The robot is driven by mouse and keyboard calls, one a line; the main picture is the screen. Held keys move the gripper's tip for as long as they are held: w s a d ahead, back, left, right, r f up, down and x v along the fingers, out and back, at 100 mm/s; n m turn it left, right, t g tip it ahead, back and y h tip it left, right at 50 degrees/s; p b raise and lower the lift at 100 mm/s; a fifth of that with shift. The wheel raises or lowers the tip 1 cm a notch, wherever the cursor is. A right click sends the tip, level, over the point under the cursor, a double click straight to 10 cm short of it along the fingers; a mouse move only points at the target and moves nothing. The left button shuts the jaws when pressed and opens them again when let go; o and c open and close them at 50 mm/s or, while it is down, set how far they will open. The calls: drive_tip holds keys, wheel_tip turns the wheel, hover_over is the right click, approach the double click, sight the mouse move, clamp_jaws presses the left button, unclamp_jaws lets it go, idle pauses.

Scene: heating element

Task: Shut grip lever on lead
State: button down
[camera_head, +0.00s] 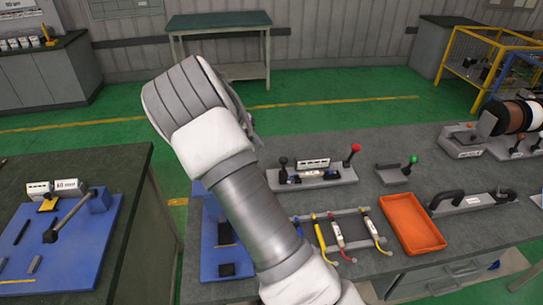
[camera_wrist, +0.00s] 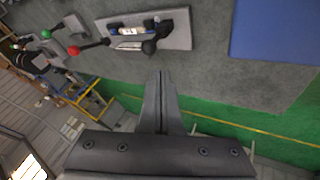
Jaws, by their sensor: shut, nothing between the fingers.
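A grey fixture (camera_head: 330,181) stands on the workbench, with a white label plate and a dark blue part along its middle. A black-knobbed lever (camera_head: 283,162) stands at its left end and a red-knobbed lever (camera_head: 354,149) at its right end. In the wrist view the fixture (camera_wrist: 178,34) is at the top, with the black knob (camera_wrist: 149,47) just beyond my fingertips and the red knob (camera_wrist: 73,50) to the left. My gripper (camera_wrist: 161,75) is shut and empty, and appears apart from the black knob. In the head view my arm hides the gripper. I cannot tell which lever grips the lead.
A green-knobbed fixture (camera_head: 394,174) stands right of the levers. An orange tray (camera_head: 411,224) and a rack of coloured leads (camera_head: 340,235) lie nearer. A black-handled tool (camera_head: 470,201) and spools (camera_head: 507,117) are at the right. A blue board (camera_head: 75,245) lies on the left bench.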

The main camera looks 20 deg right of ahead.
drive_tip(key=p+x, duration=0.1)
drive_tip(key=x, duration=0.9)
drive_tip(key=shift+p, duration=0.35)
drive_tip(key=shift+d+y, duration=0.15)
drive_tip(key=shift+y, duration=0.15)
drive_tip(key=d+y+b, duration=0.1)
drive_tip(key=d+y, duration=0.1)
drive_tip(key=s+d+t+y+b, duration=0.1)
drive_tip(key=d+y, duration=0.1)
drive_tip(key=shift+r+m+b, duration=0.35)
drive_tip(key=shift+r+m, duration=0.05)
drive_tip(key=d+y+b, duration=0.2)
drive_tip(key=d+f+t+y+b, duration=0.1)
drive_tip(key=d+y, duration=0.1)
drive_tip(key=s+d+f+y+b, duration=0.1)
drive_tip(key=d+y+b, duration=0.1)
drive_tip(key=y, duration=0.1)
drive_tip(key=shift+f+m+t+b, duration=0.15)
drive_tip(key=shift+m+t+b, duration=0.15)
drive_tip(key=shift+m+b, duration=0.1)
drive_tip(key=f+y+b, duration=0.1)
drive_tip(key=d+y+b, duration=0.1)
drive_tip(key=d+f+t+y+b, duration=0.1)
drive_tip(key=y, duration=0.1)
drive_tip(key=shift+s+d+f+m, duration=0.2)
drive_tip(key=shift+s+f+m, duration=0.05)
drive_tip(key=shift+f+m, duration=0.1)
drive_tip(key=shift+s+d+f+b, duration=0.1)
drive_tip(key=shift+d+f+b, duration=0.15)
drive_tip(key=shift+b, duration=0.3)
